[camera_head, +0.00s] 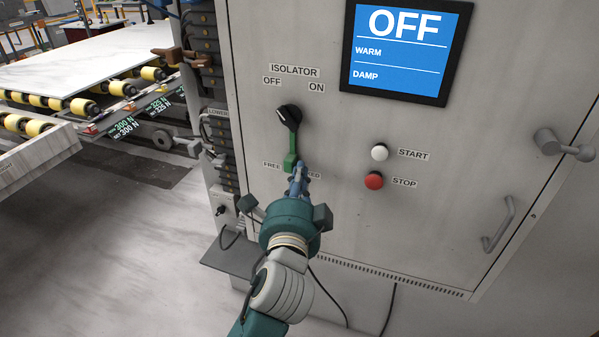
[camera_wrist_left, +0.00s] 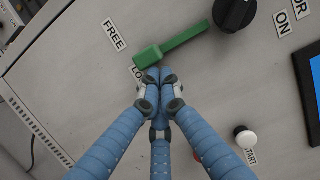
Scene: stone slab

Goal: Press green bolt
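The green bolt (camera_head: 291,161) is a green block at the lower end of a green bar below the black isolator knob (camera_head: 289,116). In the left wrist view the bolt (camera_wrist_left: 148,57) lies just beyond my fingertips. My left gripper (camera_head: 299,168) is in front of the cabinet, at the bolt's lower right. In the left wrist view its blue fingers (camera_wrist_left: 160,76) meet at the tips, with nothing seen between them. The tips are at the bolt's edge; I cannot tell whether they touch it. The fingers partly cover the LOCKED label (camera_wrist_left: 138,72). My right gripper is out of view.
A white START button (camera_head: 379,153) and a red STOP button (camera_head: 374,180) stick out to the right. The screen (camera_head: 405,50) reads OFF. A door handle (camera_head: 498,225) is at the far right. A roller conveyor with a pale slab (camera_head: 90,60) stands at the left.

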